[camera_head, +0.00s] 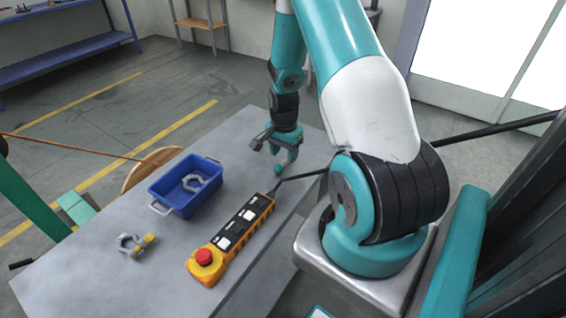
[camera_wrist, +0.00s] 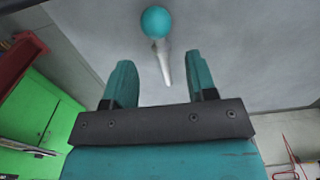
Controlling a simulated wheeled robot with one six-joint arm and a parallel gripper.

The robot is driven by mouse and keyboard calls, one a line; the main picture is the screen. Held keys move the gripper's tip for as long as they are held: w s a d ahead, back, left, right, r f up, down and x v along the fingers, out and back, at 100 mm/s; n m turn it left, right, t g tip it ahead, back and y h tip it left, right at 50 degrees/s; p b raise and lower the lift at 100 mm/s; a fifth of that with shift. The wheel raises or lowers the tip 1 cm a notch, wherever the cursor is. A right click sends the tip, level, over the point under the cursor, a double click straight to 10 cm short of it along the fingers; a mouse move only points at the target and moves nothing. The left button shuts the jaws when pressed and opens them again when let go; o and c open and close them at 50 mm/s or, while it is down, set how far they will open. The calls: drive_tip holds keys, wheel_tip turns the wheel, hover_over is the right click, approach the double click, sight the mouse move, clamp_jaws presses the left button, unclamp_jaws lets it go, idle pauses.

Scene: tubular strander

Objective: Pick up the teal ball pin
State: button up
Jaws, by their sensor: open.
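The teal ball pin has a round teal ball (camera_wrist: 156,22) and a tapered silver shank (camera_wrist: 164,65). In the wrist view the ball is beyond the fingertips and the shank points back between the fingers. My gripper (camera_wrist: 160,72) is open, with one finger on each side of the shank and clear space on both sides. In the head view my gripper (camera_head: 276,154) points down over the far right part of the table. A small teal round shape (camera_head: 278,170) shows beside its fingers; the shank is not clear there.
The grey table (camera_head: 120,285) also holds a blue bin (camera_head: 172,203) with a grey part inside, an orange control box (camera_head: 232,236) with a red button, and a grey clamp-like part (camera_head: 131,246) with yellow. A dark rod or cable (camera_head: 300,177) runs close beside the gripper.

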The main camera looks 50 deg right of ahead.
drive_tip(key=shift+w+d+f+p, duration=0.1)
drive_tip(key=shift+f+p, duration=0.25)
drive_tip(key=shift+f, duration=1.4)
clamp_jaws()
drive_tip(key=shift+r, duration=0.15)
